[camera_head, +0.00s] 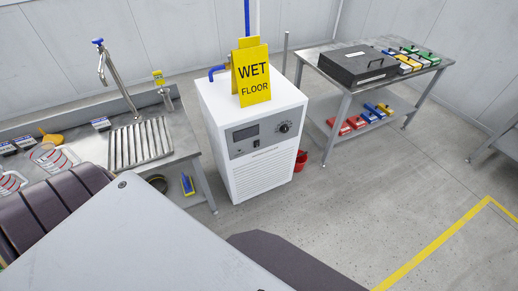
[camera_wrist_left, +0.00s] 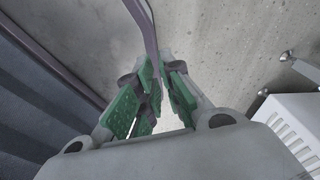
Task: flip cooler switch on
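The cooler (camera_head: 262,165) is a white box with a grey control panel (camera_head: 262,134) on its front. The panel carries a dark display, a round dial (camera_head: 284,127) and a small dark switch (camera_head: 256,143); the switch position is too small to read. A yellow "WET FLOOR" sign (camera_head: 251,76) stands on its top. My left gripper (camera_wrist_left: 160,74) shows in the left wrist view, its green-padded fingers drawn close together with nothing held, over floor. A white slotted box (camera_wrist_left: 296,122), apparently the cooler, is at the right edge there. My right gripper is in neither view.
A steel sink bench (camera_head: 182,140) with tap and drainboard stands left of the cooler. A metal table (camera_head: 343,83) with a black case (camera_head: 357,64) stands right. A red bucket (camera_head: 300,161) is beside the cooler. The floor in front is open, with a yellow line (camera_head: 430,252).

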